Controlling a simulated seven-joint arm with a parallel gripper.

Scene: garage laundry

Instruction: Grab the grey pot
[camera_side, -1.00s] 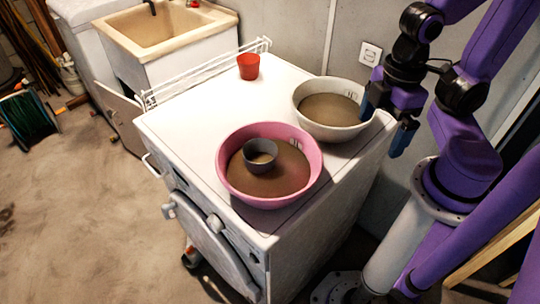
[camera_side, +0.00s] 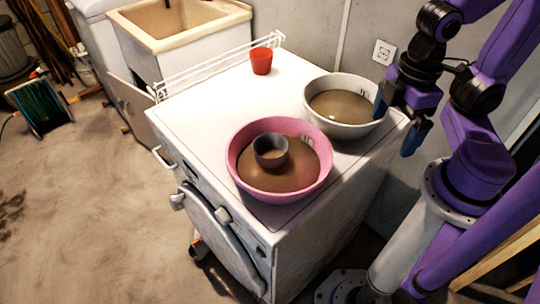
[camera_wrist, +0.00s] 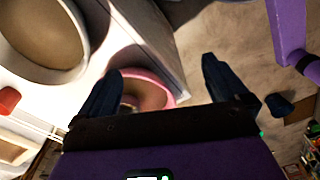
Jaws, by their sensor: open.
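The grey pot (camera_side: 270,151) is a small dark round vessel with brownish contents. It sits inside the pink bowl (camera_side: 240,178), on the bowl's brown inside, left of its middle. My gripper (camera_side: 397,120) is open and empty, right of the white bowl (camera_side: 345,129), with one finger close to that bowl's right rim; I cannot tell if they touch. The gripper is well to the right of the pot. In the wrist view, the open fingers (camera_wrist: 162,72) frame part of the pink bowl (camera_wrist: 160,80), and the left finger hides some of its inside.
The bowls stand on a white machine top (camera_side: 215,100). A red cup (camera_side: 261,61) stands at its back, near a white wire rack (camera_side: 215,70). A sink (camera_side: 180,45) is behind left. The wall with a socket (camera_side: 383,51) is behind the white bowl. The left part of the top is clear.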

